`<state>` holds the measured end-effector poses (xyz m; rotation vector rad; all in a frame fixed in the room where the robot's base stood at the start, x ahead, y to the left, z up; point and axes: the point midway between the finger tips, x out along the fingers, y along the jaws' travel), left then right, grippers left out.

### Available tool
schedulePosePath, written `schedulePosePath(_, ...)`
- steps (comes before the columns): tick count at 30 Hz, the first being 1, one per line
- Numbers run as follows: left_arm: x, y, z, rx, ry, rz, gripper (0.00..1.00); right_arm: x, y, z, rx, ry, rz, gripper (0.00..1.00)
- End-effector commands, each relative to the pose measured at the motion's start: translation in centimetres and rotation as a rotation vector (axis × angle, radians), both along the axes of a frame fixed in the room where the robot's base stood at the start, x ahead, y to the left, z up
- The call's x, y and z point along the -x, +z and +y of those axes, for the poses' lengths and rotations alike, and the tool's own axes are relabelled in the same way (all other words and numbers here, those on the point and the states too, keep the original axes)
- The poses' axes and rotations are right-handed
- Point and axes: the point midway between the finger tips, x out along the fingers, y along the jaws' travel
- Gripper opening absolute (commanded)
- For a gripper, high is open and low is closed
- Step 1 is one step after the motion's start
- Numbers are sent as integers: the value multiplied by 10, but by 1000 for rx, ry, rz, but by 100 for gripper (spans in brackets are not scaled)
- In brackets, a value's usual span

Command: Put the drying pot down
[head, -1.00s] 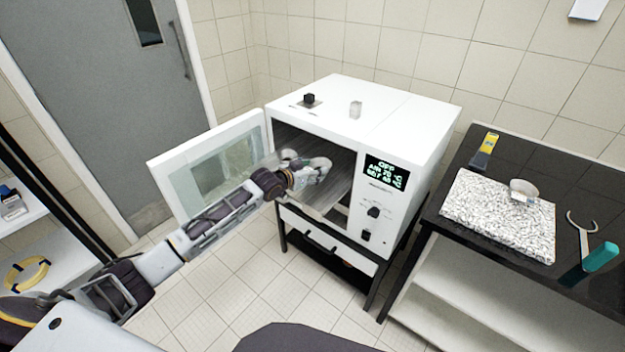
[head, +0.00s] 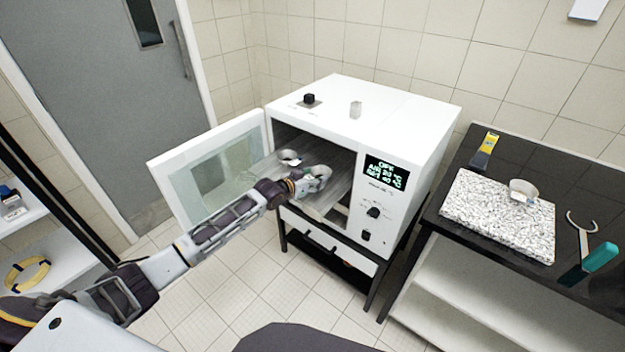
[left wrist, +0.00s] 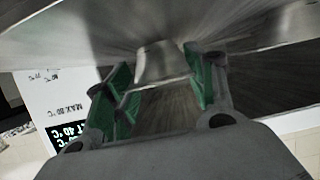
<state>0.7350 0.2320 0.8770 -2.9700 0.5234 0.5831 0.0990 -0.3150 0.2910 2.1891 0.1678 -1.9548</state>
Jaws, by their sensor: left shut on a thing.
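My left gripper (head: 308,186) reaches through the open front of the white drying oven (head: 410,150). It is shut on a shallow metal drying pot (head: 320,171) at the chamber's front. In the left wrist view my left gripper (left wrist: 160,90) has its green finger pads on either side of a metal tab under the wide pot (left wrist: 100,35). I cannot tell whether the pot touches the oven's shelf. A second small pot (head: 289,157) sits further left in the chamber. My right gripper is not in view.
The glazed oven door (head: 215,170) stands open to the left of my arm. On the right, a black bench (head: 470,235) holds a speckled slab (head: 490,215) with another pot (head: 523,187), a yellow-handled brush (head: 485,150) and a teal-handled tool (head: 600,257).

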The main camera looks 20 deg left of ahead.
Motion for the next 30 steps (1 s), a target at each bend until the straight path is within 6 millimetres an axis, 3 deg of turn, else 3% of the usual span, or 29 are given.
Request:
schedulePosePath(6,0,-2,0,0,0,0,18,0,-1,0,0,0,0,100)
schedulePosePath(7,0,-3,0,0,0,1,56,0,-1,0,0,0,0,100)
schedulePosePath(12,0,-3,0,0,0,1,76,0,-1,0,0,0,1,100)
schedulePosePath(30,6,1,3,0,1,2,76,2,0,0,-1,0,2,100)
